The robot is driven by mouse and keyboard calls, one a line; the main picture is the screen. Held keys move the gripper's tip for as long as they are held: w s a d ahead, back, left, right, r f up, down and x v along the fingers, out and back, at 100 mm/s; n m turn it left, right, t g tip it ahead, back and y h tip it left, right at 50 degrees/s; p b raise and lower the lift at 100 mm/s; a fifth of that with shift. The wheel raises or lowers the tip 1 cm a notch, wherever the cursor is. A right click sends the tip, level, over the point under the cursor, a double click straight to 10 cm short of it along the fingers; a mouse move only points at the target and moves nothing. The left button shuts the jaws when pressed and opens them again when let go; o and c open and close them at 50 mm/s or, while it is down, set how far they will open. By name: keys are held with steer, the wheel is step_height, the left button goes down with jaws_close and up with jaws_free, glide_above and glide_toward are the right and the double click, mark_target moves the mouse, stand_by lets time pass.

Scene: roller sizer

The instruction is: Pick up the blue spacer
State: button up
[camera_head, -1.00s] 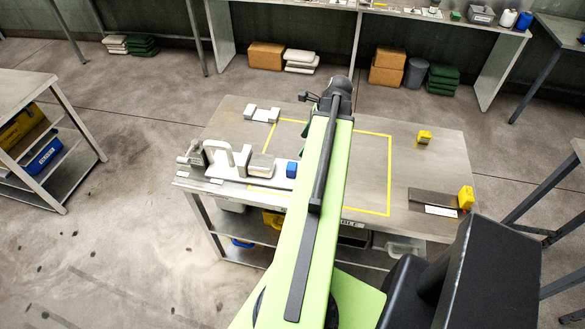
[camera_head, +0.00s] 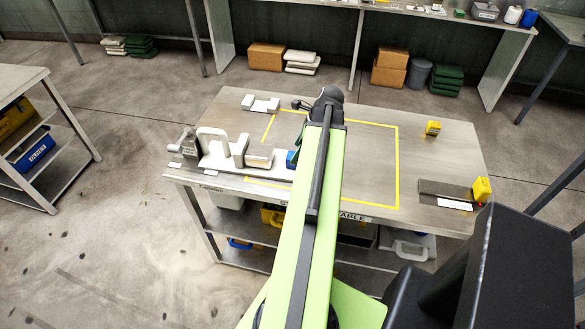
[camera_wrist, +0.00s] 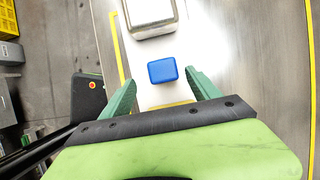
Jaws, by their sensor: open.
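The blue spacer (camera_wrist: 162,70) is a small rounded block on a pale plate (camera_wrist: 152,92) in the wrist view. In the head view the blue spacer (camera_head: 291,159) is partly hidden behind my arm. My gripper (camera_wrist: 160,88) is open, with one green finger on each side below the spacer in the wrist view. The spacer lies just beyond the fingertips, about midway between them, and is not held. In the head view my gripper's fingers are mostly hidden by the arm.
A metal-topped block (camera_wrist: 150,18) stands just beyond the spacer. The sizer fixture with a grey handle (camera_head: 213,135) is at the table's left. A light bracket (camera_head: 260,104) lies behind it. Yellow blocks (camera_head: 433,128) stand at the right. The table's middle right is clear.

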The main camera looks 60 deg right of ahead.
mark_target(291, 155)
steer(key=b+x, duration=0.4)
steer(key=x, duration=0.1)
steer(key=shift+w+d+f+b, duration=0.15)
steer(key=shift+w+d+b, duration=0.1)
steer(key=shift+b, duration=0.15)
steer(key=shift+r, duration=0.2)
steer(key=c, duration=1.4)
steer(key=shift+c, duration=0.2)
steer(key=shift+r+p, duration=0.6)
steer(key=shift+p, duration=0.2)
step_height(291, 155, up, 4)
steer(key=p, duration=0.4)
steer(key=shift+r, duration=0.1)
steer(key=s+r+p, duration=0.5)
steer(key=s, duration=0.6)
steer(key=shift+s+a+r+p, duration=0.3)
steer(key=shift+s+p, duration=0.05)
steer(key=shift+p, duration=0.05)
